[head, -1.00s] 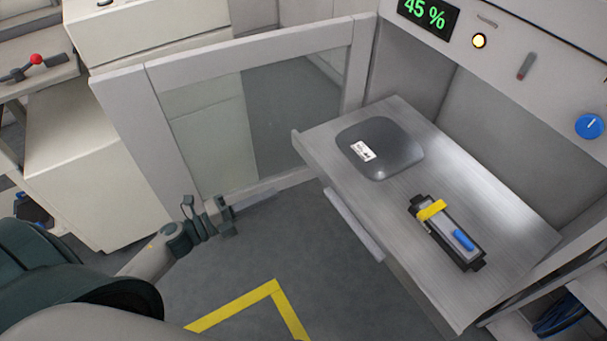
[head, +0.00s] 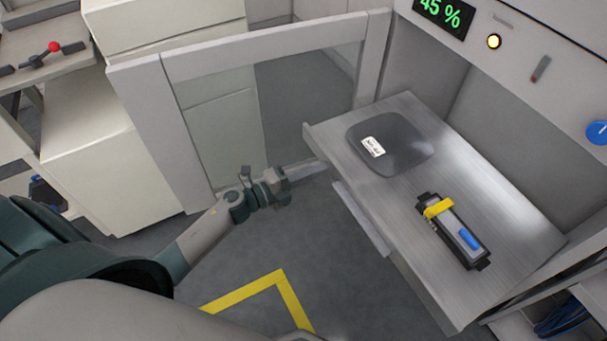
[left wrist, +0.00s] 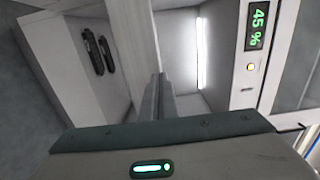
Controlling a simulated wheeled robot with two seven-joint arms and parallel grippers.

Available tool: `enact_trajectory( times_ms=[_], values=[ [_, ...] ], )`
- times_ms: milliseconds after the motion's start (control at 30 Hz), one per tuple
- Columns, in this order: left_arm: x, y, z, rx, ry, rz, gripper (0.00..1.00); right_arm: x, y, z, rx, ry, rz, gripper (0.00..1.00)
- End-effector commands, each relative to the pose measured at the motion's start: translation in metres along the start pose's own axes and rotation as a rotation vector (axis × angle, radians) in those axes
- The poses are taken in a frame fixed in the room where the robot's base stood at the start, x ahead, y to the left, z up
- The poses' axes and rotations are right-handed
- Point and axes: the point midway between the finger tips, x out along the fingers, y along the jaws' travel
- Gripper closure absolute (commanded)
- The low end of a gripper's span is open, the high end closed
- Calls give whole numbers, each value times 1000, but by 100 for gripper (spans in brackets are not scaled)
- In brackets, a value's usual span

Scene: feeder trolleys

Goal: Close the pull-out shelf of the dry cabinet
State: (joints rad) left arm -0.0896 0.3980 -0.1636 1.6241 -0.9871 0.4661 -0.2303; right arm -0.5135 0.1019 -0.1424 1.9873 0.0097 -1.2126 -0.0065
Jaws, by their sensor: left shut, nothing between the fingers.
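The pull-out shelf (head: 437,256) of the dry cabinet (head: 540,40) is out, a flat metal board with a pale handle bar (head: 362,218) along its front edge. A dark grey rounded pouch (head: 408,150) with a white label and a black box-like item (head: 453,232) with yellow and blue parts lie on it. My left gripper (head: 316,168) is shut and empty. Its fingertips are close to the shelf's front left corner; whether they touch it I cannot tell. Its fingers (left wrist: 158,98) also show in the left wrist view, pointing towards the cabinet. My right gripper is not in view.
The cabinet's glass door (head: 262,120) stands open left of the shelf, close behind my left gripper. White cabinets (head: 95,150) stand further left. Blue cables (head: 560,318) lie in a lower compartment at bottom right. The floor in front, with a yellow marking (head: 275,283), is clear.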

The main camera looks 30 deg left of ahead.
Motion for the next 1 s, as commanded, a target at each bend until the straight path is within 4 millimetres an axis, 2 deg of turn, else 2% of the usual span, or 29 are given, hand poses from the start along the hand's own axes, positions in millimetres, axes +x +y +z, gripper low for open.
enact_trajectory(
  times_ms=[200,733,867,1000],
  values=[
    [12,0,0,0,1,1,100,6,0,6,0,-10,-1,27],
    [18,0,0,0,1,0,100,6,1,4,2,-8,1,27],
    [28,0,0,0,1,0,100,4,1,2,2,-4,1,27],
    [49,-1,0,1,1,-2,100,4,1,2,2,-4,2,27]
  ],
)
